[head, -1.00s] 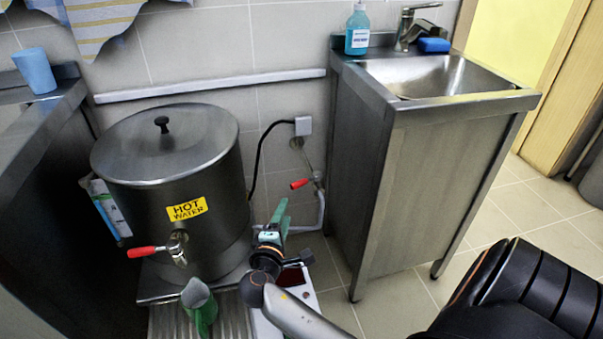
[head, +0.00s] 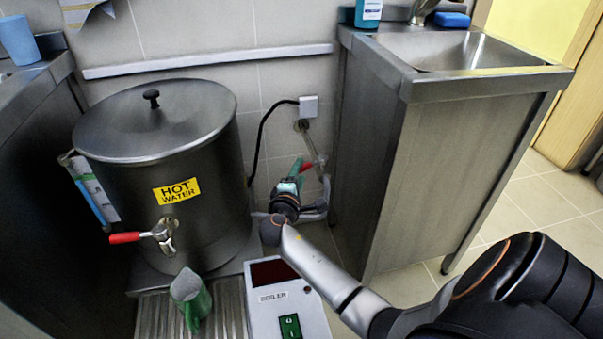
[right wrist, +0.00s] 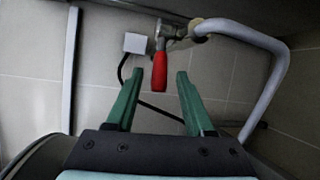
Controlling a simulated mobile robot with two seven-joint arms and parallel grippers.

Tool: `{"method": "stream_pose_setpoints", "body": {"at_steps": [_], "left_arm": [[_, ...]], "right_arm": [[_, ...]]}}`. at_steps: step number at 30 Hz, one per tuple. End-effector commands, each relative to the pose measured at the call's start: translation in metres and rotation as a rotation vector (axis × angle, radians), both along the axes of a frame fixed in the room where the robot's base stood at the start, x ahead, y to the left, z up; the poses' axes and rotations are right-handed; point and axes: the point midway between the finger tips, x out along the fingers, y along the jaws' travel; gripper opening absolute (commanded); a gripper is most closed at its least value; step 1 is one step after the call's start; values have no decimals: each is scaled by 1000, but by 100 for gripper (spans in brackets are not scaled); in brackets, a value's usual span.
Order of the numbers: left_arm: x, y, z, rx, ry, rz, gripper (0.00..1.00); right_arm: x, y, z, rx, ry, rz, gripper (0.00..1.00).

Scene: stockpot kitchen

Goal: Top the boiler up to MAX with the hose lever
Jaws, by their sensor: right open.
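The steel boiler (head: 215,215) stands at left with its lid on and a yellow HOT WATER label. Its level gauge (head: 90,190) is on the left side; the water level is too small to read. The red hose lever (right wrist: 159,72) hangs from a wall valve with a grey hose (right wrist: 268,105). In the head view the lever (head: 308,166) is mostly hidden behind my right gripper (head: 299,168). My right gripper is open, its green fingertips (right wrist: 159,77) on either side of the lever's lower end in the picture, with gaps both sides. My left gripper is out of view.
A red-handled tap (head: 125,238) is on the boiler's front, above a green jug (head: 196,303) on a ribbed drip tray (head: 235,318). A BOILER control box (head: 262,310) has a green switch. A steel sink cabinet (head: 450,170) stands right of the hose.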

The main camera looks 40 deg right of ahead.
Motion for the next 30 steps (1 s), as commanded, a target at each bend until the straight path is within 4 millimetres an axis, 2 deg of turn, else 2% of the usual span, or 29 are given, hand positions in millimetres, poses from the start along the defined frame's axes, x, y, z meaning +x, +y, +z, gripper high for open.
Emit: {"method": "stream_pose_setpoints", "body": {"at_steps": [1,6,17,30], "left_arm": [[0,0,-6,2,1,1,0],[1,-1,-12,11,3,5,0],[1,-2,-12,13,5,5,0],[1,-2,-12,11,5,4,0]], "right_arm": [[5,-7,-3,-2,-1,0,53],[14,-19,-4,-1,-1,0,53],[16,-22,-3,1,-1,1,52],[16,-22,-4,0,0,1,2]]}}
